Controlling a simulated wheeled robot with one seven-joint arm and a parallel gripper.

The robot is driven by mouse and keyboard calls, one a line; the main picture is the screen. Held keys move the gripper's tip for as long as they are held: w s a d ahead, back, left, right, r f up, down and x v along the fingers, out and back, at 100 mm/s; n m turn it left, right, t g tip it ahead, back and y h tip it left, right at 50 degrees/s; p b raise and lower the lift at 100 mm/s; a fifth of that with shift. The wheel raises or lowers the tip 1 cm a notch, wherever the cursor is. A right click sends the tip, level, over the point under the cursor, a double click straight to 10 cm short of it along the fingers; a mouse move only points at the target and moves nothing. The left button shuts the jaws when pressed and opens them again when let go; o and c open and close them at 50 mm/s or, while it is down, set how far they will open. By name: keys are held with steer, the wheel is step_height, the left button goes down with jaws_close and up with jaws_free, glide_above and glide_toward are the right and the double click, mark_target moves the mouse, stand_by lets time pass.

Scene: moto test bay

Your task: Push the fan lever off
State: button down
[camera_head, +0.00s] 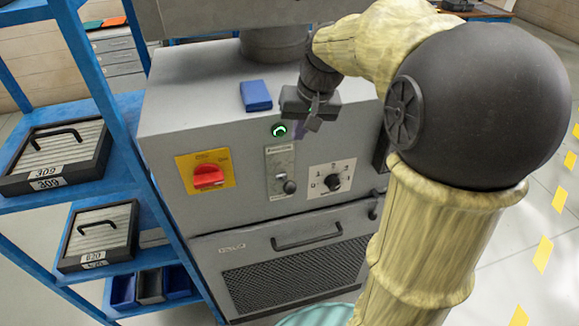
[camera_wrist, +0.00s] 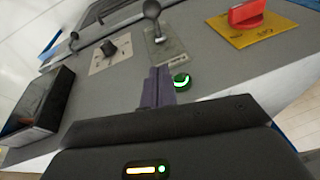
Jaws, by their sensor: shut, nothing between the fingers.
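The fan lever (camera_head: 289,187) is a dark ball-ended lever on a narrow grey plate (camera_head: 280,160) on the front of the grey machine. Its knob sits near the plate's lower end. In the wrist view, which sees the panel roughly upside down, the lever (camera_wrist: 152,10) stands out from its plate (camera_wrist: 170,50) toward the top edge. My gripper (camera_head: 304,128) is at the panel's upper edge, above and a little right of the lever plate. Its fingers (camera_wrist: 158,74) are together and empty, apart from the lever. A green-lit round indicator (camera_head: 279,130) is close beside the fingertips.
A red rotary switch (camera_head: 208,177) on a yellow plate is left of the lever; a black selector knob (camera_head: 332,182) is right. A blue block (camera_head: 256,95) lies on the machine's top. A lower door has a handle (camera_head: 307,239). A blue rack (camera_head: 120,184) with cases stands left.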

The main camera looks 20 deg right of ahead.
mark_target(286, 183)
steer(key=shift+f, duration=0.15)
step_height(286, 183, down, 13)
steer(key=a+p, duration=0.2)
steer(key=p, duration=0.2)
steer(key=shift+w, duration=0.3)
steer(key=shift+w+a+f+b, duration=0.1)
steer(key=shift+a+f+b, duration=0.1)
steer(key=shift+b, duration=0.25)
